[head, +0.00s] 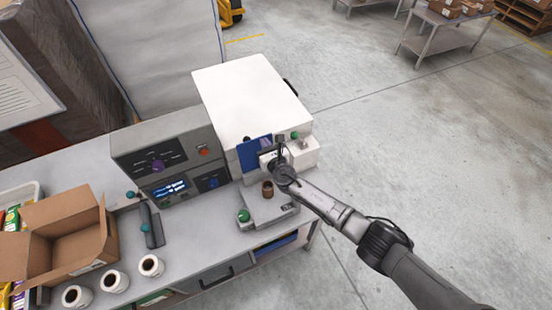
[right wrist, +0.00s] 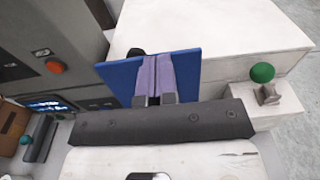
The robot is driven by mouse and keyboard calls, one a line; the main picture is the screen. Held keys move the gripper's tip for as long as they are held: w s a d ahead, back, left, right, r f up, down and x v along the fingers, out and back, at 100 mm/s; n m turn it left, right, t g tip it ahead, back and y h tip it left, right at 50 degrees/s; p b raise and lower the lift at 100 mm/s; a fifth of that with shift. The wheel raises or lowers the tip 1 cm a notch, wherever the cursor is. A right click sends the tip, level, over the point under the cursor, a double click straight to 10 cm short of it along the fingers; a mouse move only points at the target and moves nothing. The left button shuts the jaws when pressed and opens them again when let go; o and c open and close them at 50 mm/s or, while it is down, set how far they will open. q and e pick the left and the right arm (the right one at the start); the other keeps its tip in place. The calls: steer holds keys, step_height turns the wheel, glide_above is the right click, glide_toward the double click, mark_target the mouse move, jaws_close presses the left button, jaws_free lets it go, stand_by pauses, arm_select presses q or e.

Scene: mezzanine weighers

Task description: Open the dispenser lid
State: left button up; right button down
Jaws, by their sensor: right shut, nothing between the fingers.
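The dispenser looks to be the large white box-shaped machine (head: 250,95) at the back of the bench; its white top also shows in the right wrist view (right wrist: 225,30). A blue panel (head: 252,152) is on its front side, and it also shows in the right wrist view (right wrist: 118,75). I cannot tell which part is the lid, or whether it is open. My right gripper (head: 277,152) is shut and empty, its fingers (right wrist: 153,75) directly in front of the blue panel. Whether they touch it is unclear. My left gripper is not in view.
A green-knobbed lever (right wrist: 263,80) stands right of the blue panel. A grey control unit (head: 165,150) stands close on the left. An open cardboard box (head: 65,240) and several label rolls (head: 114,281) are further left.

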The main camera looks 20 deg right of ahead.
steer(key=s+d+m+h+p, duration=0.2)
steer(key=s+d+m+h, duration=0.25)
steer(key=s+m, duration=0.65)
steer(key=s+r+m+g, duration=0.6)
steer(key=s+r+m, duration=0.4)
steer(key=m, duration=0.9)
steer(key=s+f+m+g+y+p, duration=0.1)
steer(key=s+f+m+g, duration=0.1)
steer(key=s, duration=1.2)
steer(key=s+f+m+g+y+p, duration=0.1)
steer(key=s+f+g, duration=0.4)
steer(key=s, duration=1)
steer(key=shift+s+f+m+y, duration=0.15)
steer(key=shift+f+m+y, duration=0.45)
steer(key=shift+m, duration=0.4)
